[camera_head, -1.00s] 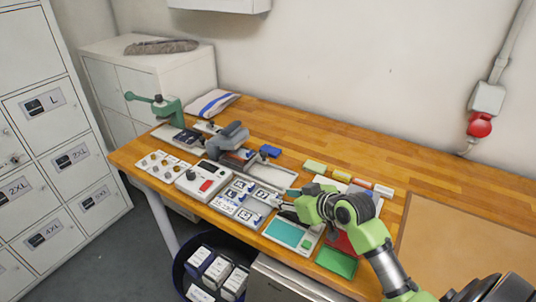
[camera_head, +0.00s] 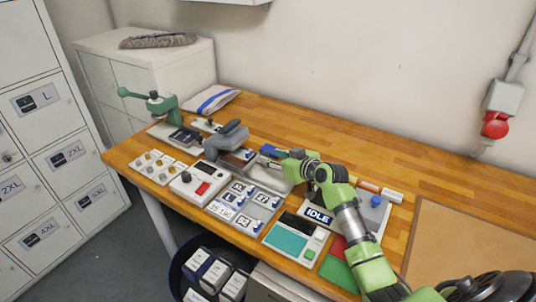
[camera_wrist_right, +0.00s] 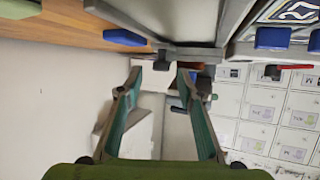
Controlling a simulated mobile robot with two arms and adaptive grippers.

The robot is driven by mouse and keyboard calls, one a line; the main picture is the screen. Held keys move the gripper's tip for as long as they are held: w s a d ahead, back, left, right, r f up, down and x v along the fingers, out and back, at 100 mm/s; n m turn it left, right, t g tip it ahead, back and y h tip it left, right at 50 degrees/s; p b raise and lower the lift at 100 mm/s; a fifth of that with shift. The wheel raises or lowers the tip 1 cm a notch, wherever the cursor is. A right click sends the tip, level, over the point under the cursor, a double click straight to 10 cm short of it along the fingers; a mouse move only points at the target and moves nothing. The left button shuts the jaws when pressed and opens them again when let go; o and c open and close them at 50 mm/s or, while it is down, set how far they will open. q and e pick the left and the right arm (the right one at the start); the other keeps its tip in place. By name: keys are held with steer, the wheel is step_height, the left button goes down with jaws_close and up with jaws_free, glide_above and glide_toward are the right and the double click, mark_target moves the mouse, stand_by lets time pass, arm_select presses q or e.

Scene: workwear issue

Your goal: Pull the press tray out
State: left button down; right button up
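The grey heat press (camera_head: 228,138) stands on the wooden bench with its dark arm above its base. The pale grey press tray (camera_head: 266,181) sticks out from it toward the right. My right gripper (camera_head: 272,153) is at the tray's far side, beside a blue block, and its fingertips are hard to make out there. In the wrist view the right gripper (camera_wrist_right: 162,72) has its fingers apart, with nothing clearly held. A small dark grey bracket (camera_wrist_right: 187,54) lies just beyond the fingertips, under a pale edge. My left gripper is not in view.
A control box with a red button (camera_head: 203,188), a panel of label plates (camera_head: 243,205) and a teal-screened device (camera_head: 286,241) line the front edge. A green hand press (camera_head: 163,106) stands at the left. The back right bench is clear.

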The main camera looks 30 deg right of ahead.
mark_target(266, 155)
steer(key=shift+x, duration=0.95)
steer(key=shift+w+a+f, duration=0.15)
steer(key=shift+w+f, duration=0.1)
steer(key=shift+w, duration=0.4)
jaws_close()
steer(key=s+d, duration=0.1)
steer(key=s, duration=0.1)
steer(key=s+d, duration=0.1)
steer(key=s, duration=0.1)
steer(key=s+d, duration=0.2)
steer(key=s, duration=0.1)
steer(key=shift+s, duration=0.1)
jaws_free()
step_height(266, 155, up, 10)
